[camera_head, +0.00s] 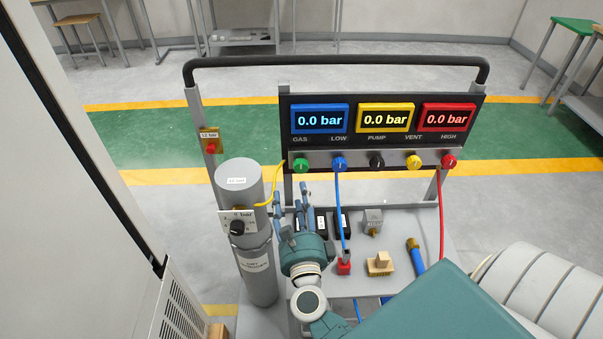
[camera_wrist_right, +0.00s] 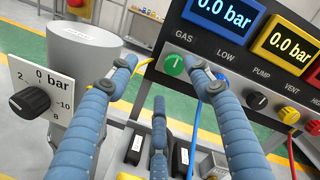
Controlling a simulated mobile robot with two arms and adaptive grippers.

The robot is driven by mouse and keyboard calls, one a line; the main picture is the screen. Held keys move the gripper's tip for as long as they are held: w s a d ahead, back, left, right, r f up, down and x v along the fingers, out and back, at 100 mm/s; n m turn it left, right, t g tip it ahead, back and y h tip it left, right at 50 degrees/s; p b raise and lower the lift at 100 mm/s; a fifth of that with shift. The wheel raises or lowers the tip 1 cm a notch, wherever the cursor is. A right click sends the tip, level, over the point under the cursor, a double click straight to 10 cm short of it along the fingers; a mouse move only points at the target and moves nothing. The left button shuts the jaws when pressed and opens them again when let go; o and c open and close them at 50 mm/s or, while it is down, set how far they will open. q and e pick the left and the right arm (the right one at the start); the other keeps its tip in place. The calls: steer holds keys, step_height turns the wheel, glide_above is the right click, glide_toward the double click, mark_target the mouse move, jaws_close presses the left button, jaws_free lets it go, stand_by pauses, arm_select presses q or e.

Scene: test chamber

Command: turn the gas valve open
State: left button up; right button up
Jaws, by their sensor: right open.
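The gas valve is a green knob (camera_head: 300,166) at the left end of the panel's knob row, below the label GAS. The knob also shows in the right wrist view (camera_wrist_right: 173,64), between my finger ends, with its white mark about upright. My right gripper (camera_head: 291,196) is open and empty, in front of and below the knob. Its blue ribbed fingers (camera_wrist_right: 163,74) are spread in the right wrist view, apparently short of the knob. The blue GAS display (camera_head: 320,120) reads 0.0 bar. My left gripper is not in view.
A grey cylinder (camera_head: 240,190) with a black regulator knob (camera_head: 237,228) stands close left of my right gripper. A yellow hose (camera_head: 270,198) runs near the fingers. Blue (camera_head: 340,215) and red (camera_head: 441,215) hoses hang from the panel. Small fittings (camera_head: 380,264) lie on the cart top.

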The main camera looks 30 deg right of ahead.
mark_target(301, 170)
steer(key=w+d, duration=0.2)
steer(key=w+d+f+m+g+h+p, duration=0.1)
steer(key=w+d, duration=0.1)
steer(key=d, duration=0.1)
steer(key=w+d+m+p, duration=0.1)
steer(key=w+d, duration=0.1)
steer(key=w, duration=0.1)
steer(key=shift+w+d+f+h, duration=0.1)
steer(key=shift+d+f+h, duration=0.05)
steer(key=shift+h, duration=0.25)
steer(key=shift+w+d+f, duration=0.1)
steer(key=shift+w+d, duration=0.2)
steer(key=shift+w, duration=0.15)
